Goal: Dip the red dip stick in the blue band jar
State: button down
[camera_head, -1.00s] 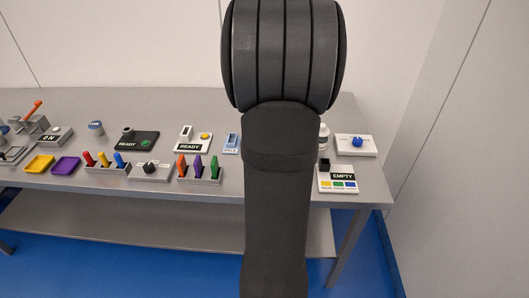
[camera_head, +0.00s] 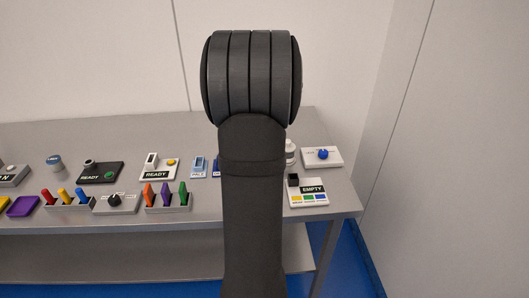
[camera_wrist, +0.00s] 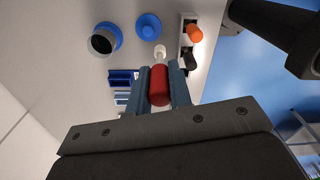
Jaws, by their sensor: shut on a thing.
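In the wrist view my gripper (camera_wrist: 159,70) is shut on a red cylinder with a pale tip, which looks like the red dip stick (camera_wrist: 159,88). The tip points away from my jaws, over the bench. Beyond it, to the upper left, is an open jar with a blue rim or band (camera_wrist: 105,40) and a dark mouth. The stick appears apart from this jar. A round blue piece, perhaps a lid (camera_wrist: 148,25), lies to the jar's right. In the head view my arm hides my gripper and the stick. A white jar (camera_head: 290,150) is partly hidden beside my arm.
In the wrist view a white block with an orange knob (camera_wrist: 195,34) lies close to the right of the stick. The head view shows a rack of red, yellow and blue pegs (camera_head: 68,208), an EMPTY panel (camera_head: 308,200) and a blue-knobbed box (camera_head: 335,160).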

jog(key=w+a, duration=0.2)
jog(key=w, duration=1.1)
notch_tip(320, 180, down, 7)
jog(key=shift+s+a+r, duration=0.2)
jog(key=shift+f, duration=2.5)
dwell(3.7)
